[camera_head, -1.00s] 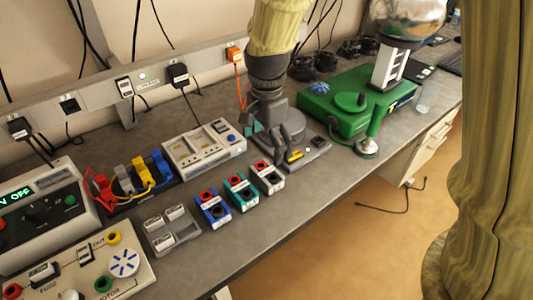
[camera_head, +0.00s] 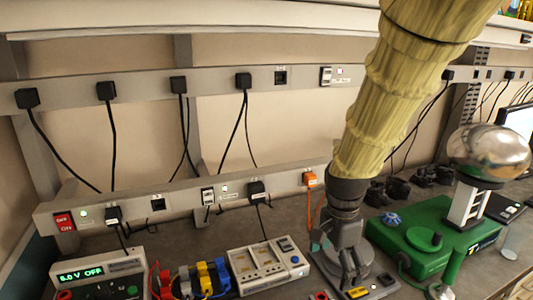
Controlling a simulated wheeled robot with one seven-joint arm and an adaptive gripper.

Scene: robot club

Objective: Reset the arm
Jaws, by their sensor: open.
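My gripper (camera_head: 352,272) hangs at the end of my yellow-sleeved arm, pointing down over the bench. It is open, and I see nothing held in it. It is in front of a grey round-based device (camera_head: 382,281), partly hiding it. I cannot tell whether the fingers touch the device.
A green machine (camera_head: 425,262) with a silver sphere (camera_head: 488,152) stands to the right. Two socket rails (camera_head: 140,92) with hanging cables run along the wall.

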